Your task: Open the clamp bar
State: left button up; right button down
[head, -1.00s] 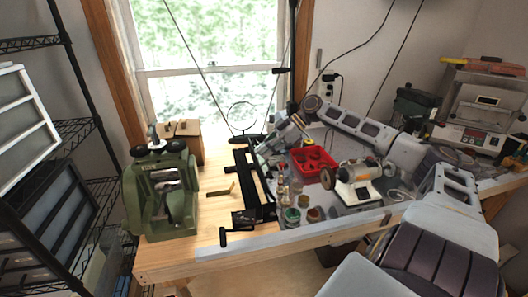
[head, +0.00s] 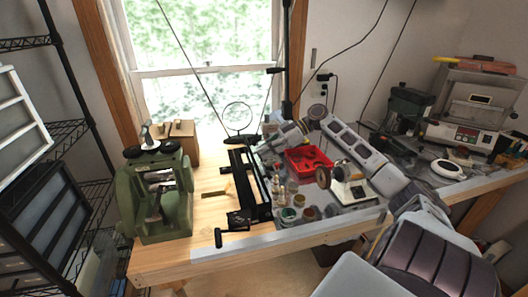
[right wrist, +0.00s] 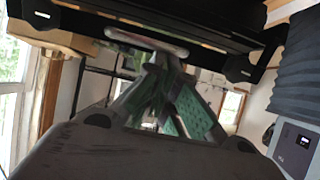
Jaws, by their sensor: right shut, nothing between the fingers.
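A long black metal bending tool (head: 247,185) with a bar along its length lies on the wooden bench, left of the red tray, with a black crank handle at its near end. I cannot tell the clamp bar from the rest of its frame. My right gripper (head: 262,150) is at the tool's far end, coming in from the right. In the right wrist view my right gripper (right wrist: 160,62) is shut and empty, its green-padded fingers meeting just under a black bar (right wrist: 180,30) with a pale rounded edge. Whether the tips touch it is unclear. My left gripper is not in view.
A green press (head: 155,195) stands to the left. The red tray (head: 308,160), small jars (head: 288,214) and a white-based grinder (head: 350,190) sit under and beside my right arm. A ring-shaped stand (head: 240,118) is at the window. Bare wood lies left of the black tool.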

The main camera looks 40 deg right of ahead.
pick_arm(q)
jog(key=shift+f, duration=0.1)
pick_arm(e)
jog(key=shift+d+f, duration=0.15)
pick_arm(q)
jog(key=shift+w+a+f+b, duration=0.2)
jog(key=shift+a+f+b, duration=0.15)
jog(key=shift+b, duration=0.1)
pick_arm(e)
jog(key=shift+s+d+f+t+y, duration=0.25)
jog(key=shift+s+d+t+y, duration=0.1)
jog(key=shift+d+y, duration=0.25)
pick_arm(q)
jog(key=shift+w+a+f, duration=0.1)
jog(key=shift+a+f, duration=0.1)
pick_arm(e)
jog(key=shift+s+d+f, duration=0.15)
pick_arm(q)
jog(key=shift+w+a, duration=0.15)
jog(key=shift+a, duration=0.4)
pick_arm(e)
jog(key=shift+d, duration=0.15)
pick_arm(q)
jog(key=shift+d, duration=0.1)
